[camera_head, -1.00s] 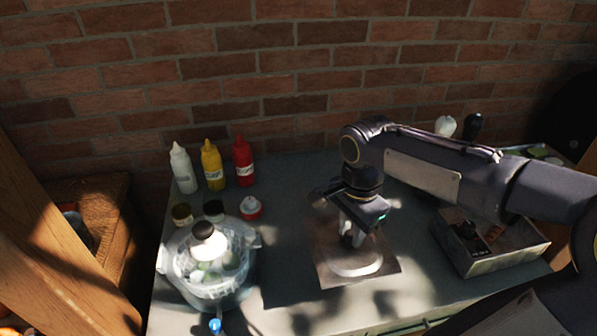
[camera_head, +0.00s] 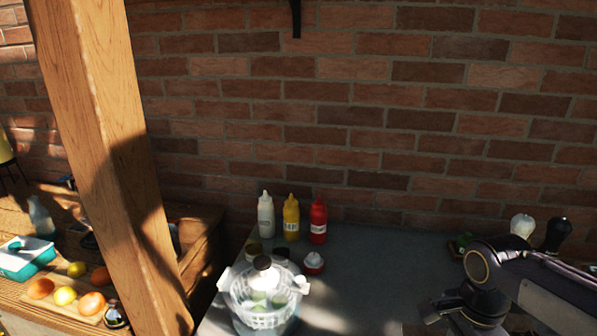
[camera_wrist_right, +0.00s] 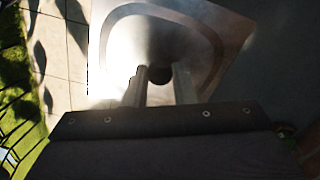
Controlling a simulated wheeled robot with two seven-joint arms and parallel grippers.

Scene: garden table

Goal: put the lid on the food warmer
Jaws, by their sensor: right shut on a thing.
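My right gripper (camera_wrist_right: 158,76) is shut on a small dark knob (camera_wrist_right: 160,74), between its two fingers in the right wrist view. In the head view only my right wrist shows at the bottom right; the fingers and lid are below the frame. I cannot clearly identify the food warmer. My left gripper is not in view.
A wooden post (camera_head: 112,150) stands left, beside a fruit board (camera_head: 88,313). The counter middle (camera_head: 385,255) is clear.

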